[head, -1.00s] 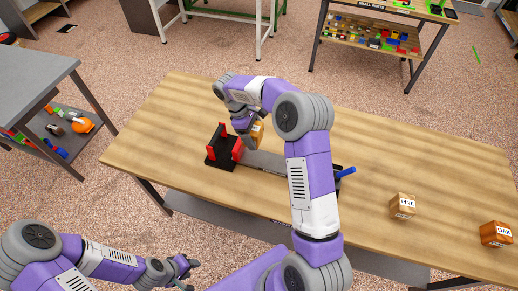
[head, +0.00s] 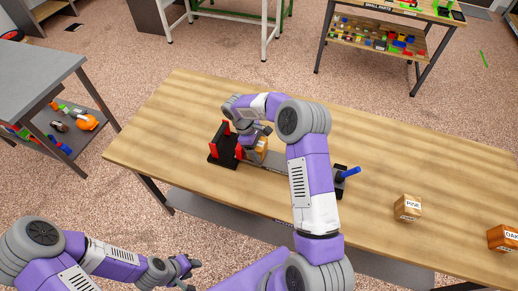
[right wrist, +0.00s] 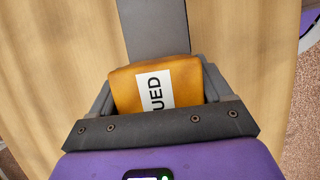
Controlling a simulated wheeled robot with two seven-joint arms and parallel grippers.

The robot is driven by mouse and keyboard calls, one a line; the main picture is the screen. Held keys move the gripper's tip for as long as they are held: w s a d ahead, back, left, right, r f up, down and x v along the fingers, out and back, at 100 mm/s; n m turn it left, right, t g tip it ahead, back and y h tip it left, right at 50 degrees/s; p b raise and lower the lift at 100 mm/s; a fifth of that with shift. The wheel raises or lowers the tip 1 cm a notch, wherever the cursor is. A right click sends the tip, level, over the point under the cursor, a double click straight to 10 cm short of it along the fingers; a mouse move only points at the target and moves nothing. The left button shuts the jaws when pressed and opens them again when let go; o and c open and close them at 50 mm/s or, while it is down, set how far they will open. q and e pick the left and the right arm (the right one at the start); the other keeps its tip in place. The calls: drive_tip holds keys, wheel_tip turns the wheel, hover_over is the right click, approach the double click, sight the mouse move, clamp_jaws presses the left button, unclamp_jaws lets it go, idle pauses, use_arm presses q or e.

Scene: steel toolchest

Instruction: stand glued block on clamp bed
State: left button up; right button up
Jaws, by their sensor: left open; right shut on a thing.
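The glued block (right wrist: 135,92) is orange-yellow with a white label reading "UED" in the right wrist view. It also shows in the head view (head: 262,146), partly hidden by my gripper. My right gripper (head: 257,143) is shut on it, one finger on each side. The block is over or on the grey clamp bed (head: 279,161), just right of the red jaws (head: 217,138); I cannot tell whether its underside touches. The bed also runs beyond the block in the right wrist view (right wrist: 155,30). My left gripper (head: 190,268) is open and empty, in front of the table.
A block labelled PINE (head: 407,208) and one labelled OAK (head: 503,238) sit on the wooden table (head: 420,165) at the right. The clamp's blue handle (head: 349,172) stands beside my right forearm. A grey bench (head: 40,75) is at the left.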

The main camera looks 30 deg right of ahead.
drive_tip(key=shift+f, duration=0.15)
drive_tip(key=o, duration=1.2)
drive_tip(key=shift+w+r, duration=0.1)
drive_tip(key=shift+r, duration=0.2)
drive_tip(key=p+v, duration=0.2)
drive_tip(key=v, duration=0.9)
drive_tip(key=shift+a+r, duration=0.2)
drive_tip(key=shift+r, duration=0.1)
drive_tip(key=shift+w, duration=0.1)
